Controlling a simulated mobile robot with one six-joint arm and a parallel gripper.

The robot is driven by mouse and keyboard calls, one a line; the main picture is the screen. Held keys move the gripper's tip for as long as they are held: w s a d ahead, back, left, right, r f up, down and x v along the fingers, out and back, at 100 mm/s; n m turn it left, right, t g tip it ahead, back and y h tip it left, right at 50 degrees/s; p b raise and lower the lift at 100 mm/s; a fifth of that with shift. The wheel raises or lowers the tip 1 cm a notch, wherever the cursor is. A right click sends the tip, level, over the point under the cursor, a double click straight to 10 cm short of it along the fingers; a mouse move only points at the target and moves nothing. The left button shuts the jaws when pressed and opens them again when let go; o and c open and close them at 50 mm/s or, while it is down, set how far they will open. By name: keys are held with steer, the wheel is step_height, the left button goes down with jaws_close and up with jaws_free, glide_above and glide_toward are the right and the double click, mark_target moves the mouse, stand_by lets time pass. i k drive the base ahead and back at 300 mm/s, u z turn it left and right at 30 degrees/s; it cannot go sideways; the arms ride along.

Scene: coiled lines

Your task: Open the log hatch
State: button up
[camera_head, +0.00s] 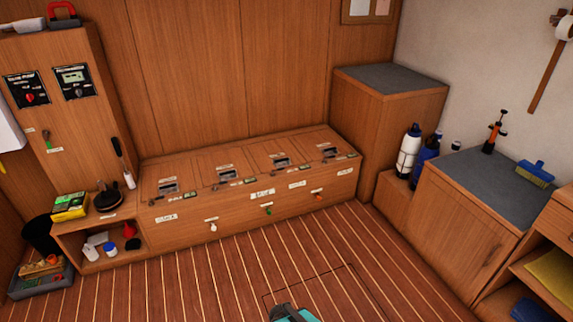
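A long wooden bench (240,215) against the back wall has several square lids in its top, each with a recessed dark latch: far left (168,187), centre left (229,174), centre right (281,162) and far right (329,152). All of these lids lie flat and shut. Small white labels sit by them, too small to read, so I cannot tell which is the log hatch. A dark rectangular outline in the striped floor (318,287) marks a flush panel. A teal and dark grey part of my arm shows at the bottom edge; my gripper's fingers are out of view.
Small white, green and orange handles stick out of the bench front. A low shelf (97,225) and a grey bin (40,283) stand left. Cabinets with bottles and a blue brush (535,172) stand right. The middle floor is clear.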

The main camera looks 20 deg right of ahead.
mark_target(278, 153)
steer(key=k, duration=0.25)
steer(key=z, duration=0.65)
steer(key=i, duration=2.05)
steer(key=u, duration=0.8)
steer(key=i, duration=0.9)
steer(key=u, duration=0.6)
